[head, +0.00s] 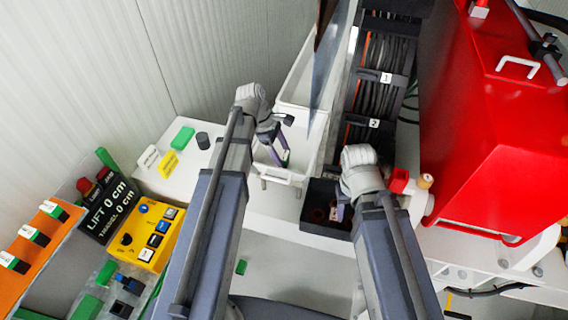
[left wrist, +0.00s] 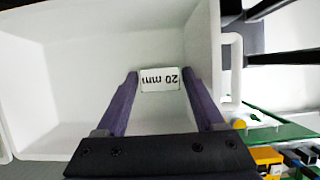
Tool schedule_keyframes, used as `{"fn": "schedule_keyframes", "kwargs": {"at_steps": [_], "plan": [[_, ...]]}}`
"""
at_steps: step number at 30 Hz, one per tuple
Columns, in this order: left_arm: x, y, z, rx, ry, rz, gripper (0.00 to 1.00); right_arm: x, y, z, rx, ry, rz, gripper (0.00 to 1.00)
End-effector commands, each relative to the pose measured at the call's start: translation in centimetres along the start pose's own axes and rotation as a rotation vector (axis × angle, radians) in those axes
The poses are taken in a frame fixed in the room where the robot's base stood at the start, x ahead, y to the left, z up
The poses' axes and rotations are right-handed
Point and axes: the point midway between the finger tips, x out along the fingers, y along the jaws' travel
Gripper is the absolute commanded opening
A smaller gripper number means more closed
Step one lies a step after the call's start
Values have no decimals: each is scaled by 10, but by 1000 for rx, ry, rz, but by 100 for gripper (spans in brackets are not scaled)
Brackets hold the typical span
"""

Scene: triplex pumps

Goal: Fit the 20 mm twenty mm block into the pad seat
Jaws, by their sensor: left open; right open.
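The 20 mm block (left wrist: 160,79) shows a white face with upside-down "20 mm" lettering in the left wrist view. It is at the end of the white bin (left wrist: 80,75). My left gripper (left wrist: 160,75) is open, with one finger on each side of the block; I cannot tell whether either finger touches it. In the head view my left gripper (head: 278,150) reaches down into the white bin (head: 285,178), and the block is not clear there. My right gripper (head: 340,210) is open over a black bin (head: 320,226). I cannot make out the pad seat.
A green block (head: 182,138), a dark cylinder (head: 203,140), a yellow block (head: 169,163) and a white block (head: 147,157) are on the white surface at left. A yellow control box (head: 150,235) is in front. A red machine housing (head: 490,140) fills the right.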

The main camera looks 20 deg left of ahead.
Motion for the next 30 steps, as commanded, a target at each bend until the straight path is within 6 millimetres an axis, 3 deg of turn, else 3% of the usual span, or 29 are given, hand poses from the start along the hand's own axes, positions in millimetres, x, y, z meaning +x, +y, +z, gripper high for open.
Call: {"fn": "schedule_keyframes", "kwargs": {"at_steps": [3,21,30], "plan": [[-1,0,0,0,0,0,69,-1,0,0,0,0,0,50],[-1,0,0,0,0,0,1,-1,0,0,0,0,0,50],[-2,0,1,0,0,0,0,-2,0,0,0,0,0,50]]}}
